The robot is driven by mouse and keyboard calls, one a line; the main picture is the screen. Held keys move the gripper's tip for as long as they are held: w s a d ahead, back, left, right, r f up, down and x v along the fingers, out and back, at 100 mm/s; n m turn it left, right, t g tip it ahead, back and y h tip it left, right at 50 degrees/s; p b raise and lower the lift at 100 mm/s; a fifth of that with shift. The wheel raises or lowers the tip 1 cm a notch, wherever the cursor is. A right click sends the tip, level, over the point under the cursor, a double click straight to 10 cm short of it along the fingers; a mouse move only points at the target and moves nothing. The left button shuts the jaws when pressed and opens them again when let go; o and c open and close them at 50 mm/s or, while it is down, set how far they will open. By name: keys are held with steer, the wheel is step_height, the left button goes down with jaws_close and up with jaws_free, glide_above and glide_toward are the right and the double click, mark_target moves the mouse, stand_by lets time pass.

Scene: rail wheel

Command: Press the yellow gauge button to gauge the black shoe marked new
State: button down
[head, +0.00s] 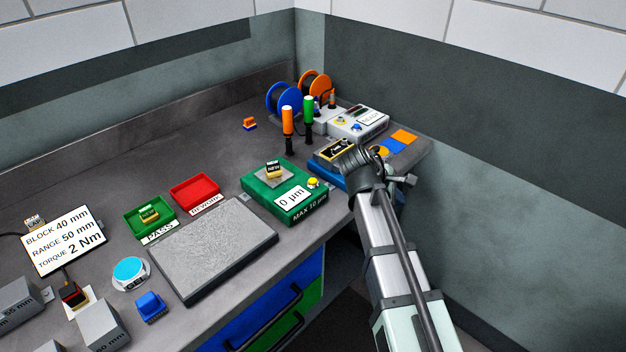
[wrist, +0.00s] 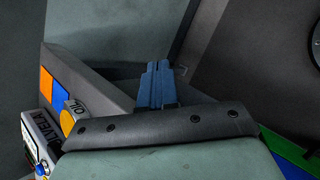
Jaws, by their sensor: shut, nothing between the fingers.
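The green gauge (head: 273,204) stands near the bench's front edge. Its display reads 0 µm and its front reads MAX 10 µm. The yellow button (head: 313,183) is on its top right and looks uncovered. A small shoe marked NEW (head: 273,170) sits on the gauge's grey plate; its body colour is hard to tell. My gripper (wrist: 157,68) shows in the wrist view with its blue fingers together and empty. In the head view the end of my arm is right of the gauge, apart from the button; its fingertips cannot be made out there.
A green PASS tray (head: 137,226) holds another shoe marked NEW (head: 149,214). A red REWORK tray (head: 195,191) looks empty. A grey slab (head: 215,245) lies in front. Orange and green-handled tools (head: 308,112) stand behind the gauge. A READY box (head: 358,124) stands at the back right.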

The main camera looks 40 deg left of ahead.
mark_target(311, 184)
steer(key=s+a+r, duration=0.2)
steer(key=a+r, duration=0.1)
steer(key=s+a+r+n+y, duration=0.1)
steer(key=s+a+r, duration=0.1)
steer(key=a+r, duration=0.1)
steer(key=s+a+r+n+t+y, duration=0.1)
steer(key=s+a+r, duration=0.1)
steer(key=a+r, duration=0.1)
steer(key=shift+s+a, duration=0.1)
steer(key=shift+a, duration=0.05)
steer(key=s+a+r+n+y, duration=0.2)
steer(key=s+a+r, duration=0.5)
steer(key=s+r, duration=0.1)
steer(key=shift+s+a+r+n+t+y, duration=0.2)
steer(key=shift+s+r+n+t+y, duration=0.15)
steer(key=shift+r, duration=0.2)
steer(key=shift+f, duration=0.15)
steer(key=shift+f, duration=4.3)
steer(key=shift+f, duration=0.9)
steer(key=shift+r, duration=0.9)
